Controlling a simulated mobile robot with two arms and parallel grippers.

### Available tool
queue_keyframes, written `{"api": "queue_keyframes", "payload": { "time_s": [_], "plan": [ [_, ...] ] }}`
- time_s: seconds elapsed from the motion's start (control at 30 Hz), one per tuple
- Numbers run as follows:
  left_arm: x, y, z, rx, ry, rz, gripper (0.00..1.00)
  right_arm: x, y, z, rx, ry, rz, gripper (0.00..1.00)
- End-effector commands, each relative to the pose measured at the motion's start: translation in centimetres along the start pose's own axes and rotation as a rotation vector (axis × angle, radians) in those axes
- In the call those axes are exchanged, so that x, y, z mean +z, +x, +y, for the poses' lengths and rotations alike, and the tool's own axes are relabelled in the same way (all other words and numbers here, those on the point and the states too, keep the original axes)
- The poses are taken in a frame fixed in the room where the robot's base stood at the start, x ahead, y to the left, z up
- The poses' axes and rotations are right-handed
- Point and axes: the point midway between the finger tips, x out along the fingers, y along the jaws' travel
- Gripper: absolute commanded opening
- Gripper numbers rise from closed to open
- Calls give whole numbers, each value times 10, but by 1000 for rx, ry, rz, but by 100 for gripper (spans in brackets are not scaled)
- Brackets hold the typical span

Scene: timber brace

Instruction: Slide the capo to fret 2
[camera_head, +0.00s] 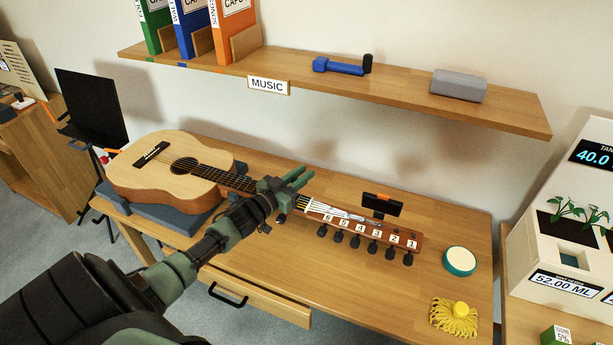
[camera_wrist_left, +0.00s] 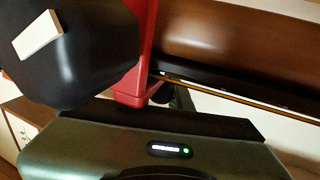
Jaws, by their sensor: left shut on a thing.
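The acoustic guitar (camera_head: 135,182) lies on the table with its neck (camera_head: 232,181) running right to a headstock (camera_head: 388,236) with pegs numbered 1 to 6. My left gripper (camera_head: 288,188) is at the neck close to the headstock end and is shut on the capo, which it mostly hides in the head view. In the left wrist view, a red part (camera_wrist_left: 135,82) beside a large black part is against the brown neck (camera_wrist_left: 230,45); I take the red part for the capo. Fret numbers cannot be read. My right gripper is not in view.
A clip-on tuner (camera_head: 382,205) stands up by the headstock. A teal-rimmed round tin (camera_head: 459,262) and a yellow tasselled thing (camera_head: 454,315) lie at the table's right. A shelf (camera_head: 420,88) marked MUSIC hangs above. The table's front middle is clear.

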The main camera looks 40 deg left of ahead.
Motion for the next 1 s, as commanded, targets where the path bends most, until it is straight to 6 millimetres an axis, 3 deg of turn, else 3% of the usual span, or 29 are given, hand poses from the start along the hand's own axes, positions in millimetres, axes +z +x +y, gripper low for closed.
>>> {"api": "queue_keyframes", "payload": {
  "time_s": [0.03, 0.07, 0.13, 0.53, 0.8, 1.0],
  "plan": [
    [0, 0, 0, 0, 0, 0, 0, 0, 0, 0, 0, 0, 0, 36],
    [0, 0, 0, 0, 0, 0, 25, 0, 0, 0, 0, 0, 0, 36],
    [0, 0, 0, 0, 0, 0, 42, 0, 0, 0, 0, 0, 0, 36],
    [1, -7, 1, 0, 0, -1, 42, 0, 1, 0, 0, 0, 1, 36],
    [3, -52, 1, 1, 0, -4, 42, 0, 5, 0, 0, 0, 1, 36],
    [1, -74, 0, 0, 1, -2, 42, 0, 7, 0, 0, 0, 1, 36]
  ]
}}
